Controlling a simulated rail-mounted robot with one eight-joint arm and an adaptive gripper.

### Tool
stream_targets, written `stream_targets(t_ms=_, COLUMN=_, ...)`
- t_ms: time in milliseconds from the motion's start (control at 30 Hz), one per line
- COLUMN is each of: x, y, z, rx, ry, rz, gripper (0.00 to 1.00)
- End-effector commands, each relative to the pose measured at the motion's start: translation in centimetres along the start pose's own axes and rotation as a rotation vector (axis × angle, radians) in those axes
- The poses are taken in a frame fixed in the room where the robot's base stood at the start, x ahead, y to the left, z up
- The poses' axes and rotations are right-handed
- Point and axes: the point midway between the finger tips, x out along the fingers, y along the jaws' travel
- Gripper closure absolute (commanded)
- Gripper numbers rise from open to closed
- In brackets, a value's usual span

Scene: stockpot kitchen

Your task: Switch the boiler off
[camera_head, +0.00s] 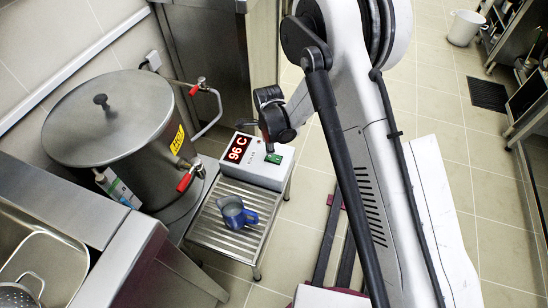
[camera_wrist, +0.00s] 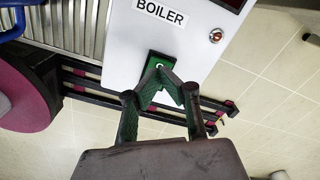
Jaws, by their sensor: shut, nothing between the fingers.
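The boiler's control box (camera_head: 262,168) is pale grey, with a red display (camera_head: 238,149) reading 96 C. In the head view my wrist is just above the box.
A steel boiler pot (camera_head: 108,122) with red-handled taps stands left of the box. A steel sink (camera_head: 40,262) is at lower left. Tiled floor is open at right.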

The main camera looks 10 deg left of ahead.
Motion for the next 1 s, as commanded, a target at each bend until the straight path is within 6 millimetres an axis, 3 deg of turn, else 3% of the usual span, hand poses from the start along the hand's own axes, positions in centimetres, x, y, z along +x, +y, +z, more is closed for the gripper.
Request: stream_targets(t_ms=1000, x=0.63, y=0.00, z=0.00, rx=0.000, ry=0.000, rz=0.000, gripper=1.00)
